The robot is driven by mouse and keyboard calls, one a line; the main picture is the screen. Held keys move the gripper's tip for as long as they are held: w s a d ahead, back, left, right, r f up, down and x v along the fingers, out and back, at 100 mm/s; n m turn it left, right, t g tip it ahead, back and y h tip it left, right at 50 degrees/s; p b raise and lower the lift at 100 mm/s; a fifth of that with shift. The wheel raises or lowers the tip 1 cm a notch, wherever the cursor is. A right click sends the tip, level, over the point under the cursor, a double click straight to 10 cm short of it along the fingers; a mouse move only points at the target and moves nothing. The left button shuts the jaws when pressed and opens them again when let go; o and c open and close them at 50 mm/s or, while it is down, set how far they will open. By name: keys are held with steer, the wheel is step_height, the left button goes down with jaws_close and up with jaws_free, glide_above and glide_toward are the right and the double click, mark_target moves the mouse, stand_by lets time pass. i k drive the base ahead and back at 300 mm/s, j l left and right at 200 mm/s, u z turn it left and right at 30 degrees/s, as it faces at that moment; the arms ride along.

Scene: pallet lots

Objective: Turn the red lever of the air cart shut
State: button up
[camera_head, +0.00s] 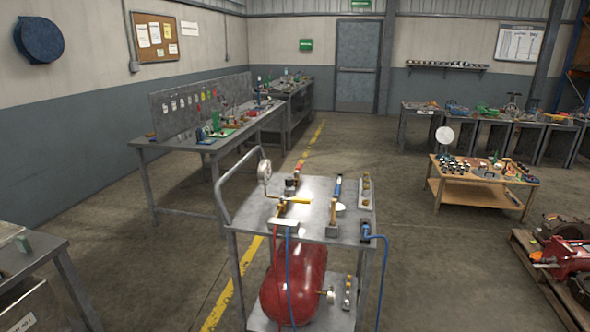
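The air cart (318,221) stands in the lower middle, a grey metal cart with a bent push handle (232,184) at its left. A small red part (299,167) stands at the back of its top and looks like the red lever; its exact position is too small to tell. A yellow lever (297,201) lies sideways near the front left. A blue upright part (338,187) stands to the right, and a round gauge (265,170) at the left. My gripper is not in view.
A red tank (294,285) sits on the cart's lower shelf. Red and blue hoses hang at the front. Workbenches (205,147) line the left; a low wooden table (470,197) and a pallet (545,282) stand right. The floor right of the cart is clear.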

mark_target(300, 167)
steer(key=i+j+u, duration=0.45)
steer(key=i, duration=0.15)
steer(key=i+j, duration=0.25)
steer(key=i, duration=0.3)
steer(key=i+j+u, duration=0.1)
steer(key=i+j, duration=0.2)
steer(key=i, duration=0.25)
steer(key=i+j, duration=0.2)
steer(key=i, duration=0.35)
steer(key=i+j, duration=0.2)
steer(key=i, duration=0.35)
steer(key=i+j+u, duration=0.1)
steer(key=i+j, duration=0.15)
steer(key=i, duration=0.3)
steer(key=i+l+z, duration=0.2)
steer(key=z, duration=0.25)
steer(key=i+l+z, duration=0.1)
steer(key=i+z, duration=0.55)
steer(key=z, duration=0.2)
steer(key=i+z, duration=0.3)
steer(key=z, duration=0.15)
steer(key=i+j+z, duration=0.2)
steer(key=z, duration=0.25)
steer(key=i+j+z, duration=0.3)
steer(key=z, duration=0.15)
